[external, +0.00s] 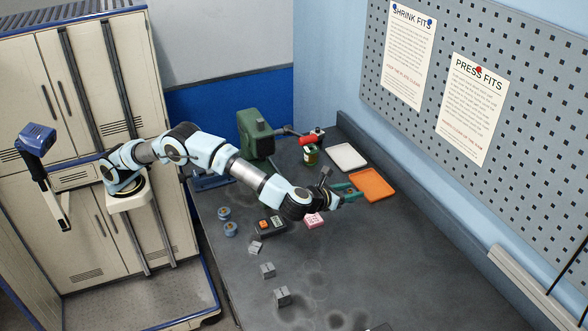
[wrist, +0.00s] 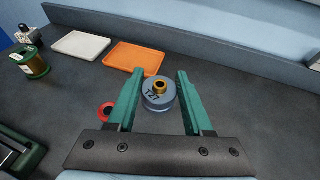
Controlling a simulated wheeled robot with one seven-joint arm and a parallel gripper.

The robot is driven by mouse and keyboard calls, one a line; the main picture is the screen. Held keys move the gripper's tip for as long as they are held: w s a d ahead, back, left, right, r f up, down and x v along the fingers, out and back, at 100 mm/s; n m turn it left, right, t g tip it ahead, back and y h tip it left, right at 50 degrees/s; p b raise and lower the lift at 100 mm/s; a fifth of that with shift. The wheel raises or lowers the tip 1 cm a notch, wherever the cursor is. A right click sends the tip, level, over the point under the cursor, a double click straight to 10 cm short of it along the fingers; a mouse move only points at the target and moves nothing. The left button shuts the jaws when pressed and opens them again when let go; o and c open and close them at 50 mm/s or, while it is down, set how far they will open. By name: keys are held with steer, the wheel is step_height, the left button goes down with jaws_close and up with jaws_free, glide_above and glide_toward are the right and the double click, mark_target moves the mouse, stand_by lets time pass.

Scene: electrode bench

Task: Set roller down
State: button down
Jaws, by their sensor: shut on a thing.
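A grey-blue roller (wrist: 157,96) with a brass hub and dark lettering on top sits between my gripper's green fingers in the wrist view. My gripper (wrist: 160,88) is shut on it, one finger on each side. In the external view my gripper (external: 347,190) is over the bench, just left of the orange tray. I cannot make out the held roller clearly there, nor tell if it touches the bench top. Two more blue rollers (external: 227,221) stand on the bench at the left.
The orange tray (external: 372,186) and white tray (external: 347,157) lie near the back wall, both apparently empty. A pink block (external: 314,220) and several grey blocks (external: 267,270) stand nearer. The right bench top is clear.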

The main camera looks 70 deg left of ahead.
mark_target(346, 223)
step_height(346, 223, down, 10)
steer(key=shift+f+p, duration=0.15)
steer(key=shift+p, duration=0.35)
steer(key=shift+f, duration=0.1)
steer(key=shift+c, duration=1.5)
jaws_free()
steer(key=shift+s, duration=0.15)
steer(key=b+v, duration=0.1)
steer(key=v, duration=1)
steer(key=shift+s+d+r+b, duration=0.1)
steer(key=shift+s+r+b, duration=0.15)
steer(key=shift+s+b, duration=0.15)
